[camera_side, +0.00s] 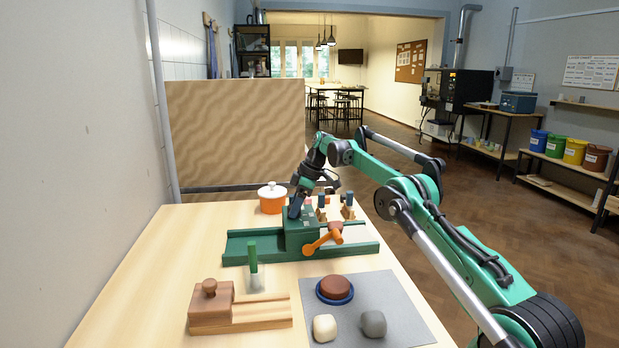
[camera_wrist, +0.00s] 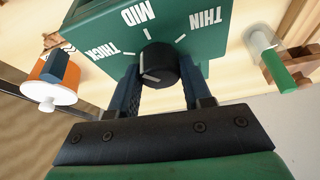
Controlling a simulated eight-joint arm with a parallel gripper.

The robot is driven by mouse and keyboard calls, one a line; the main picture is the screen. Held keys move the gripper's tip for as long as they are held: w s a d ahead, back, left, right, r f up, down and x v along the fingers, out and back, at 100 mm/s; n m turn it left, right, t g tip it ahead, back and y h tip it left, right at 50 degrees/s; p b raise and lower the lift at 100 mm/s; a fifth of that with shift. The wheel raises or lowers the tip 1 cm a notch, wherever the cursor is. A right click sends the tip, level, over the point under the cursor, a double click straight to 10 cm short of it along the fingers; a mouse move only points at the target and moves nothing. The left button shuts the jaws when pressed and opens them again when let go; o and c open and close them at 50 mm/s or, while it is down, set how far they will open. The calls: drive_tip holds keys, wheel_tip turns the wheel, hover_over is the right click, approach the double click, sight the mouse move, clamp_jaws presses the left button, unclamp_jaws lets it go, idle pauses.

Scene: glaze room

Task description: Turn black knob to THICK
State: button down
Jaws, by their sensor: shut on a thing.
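The black knob (camera_wrist: 160,62) sits on the face of a green box (camera_wrist: 105,30) in the wrist view. White labels THICK (camera_wrist: 103,51), MID (camera_wrist: 138,12) and THIN (camera_wrist: 205,18) surround it, with THICK at the left. A pale line shows on the knob's left part; I cannot tell exactly which label it points to. My gripper (camera_wrist: 160,82) is shut on the knob, one dark finger on each side. In the side view my gripper (camera_side: 295,207) reaches down to the green box (camera_side: 299,234), and the knob is hidden there.
An orange pot (camera_side: 271,203) with a white lid stands behind the box. An orange handle (camera_side: 322,241) juts from the machine's front. Nearer are a green-handled tool (camera_side: 253,259), a wooden block (camera_side: 210,309) and a grey mat (camera_side: 396,297) with several items on it.

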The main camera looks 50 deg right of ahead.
sight(304, 216)
idle(0.4)
drive_tip(key=shift+c, duration=1.9)
unclamp_jaws()
drive_tip(key=shift+r, duration=0.1)
drive_tip(key=shift+s+d+r, duration=0.1)
drive_tip(key=shift+s+r, duration=0.05)
drive_tip(key=shift+r, duration=0.2)
drive_tip(key=v, duration=0.2)
drive_tip(key=shift+s+d+r, duration=0.15)
drive_tip(key=shift+s+d, duration=0.1)
drive_tip(key=shift+s, duration=0.05)
drive_tip(key=s+d, duration=0.6)
drive_tip(key=s, duration=0.3)
drive_tip(key=shift+d, duration=0.4)
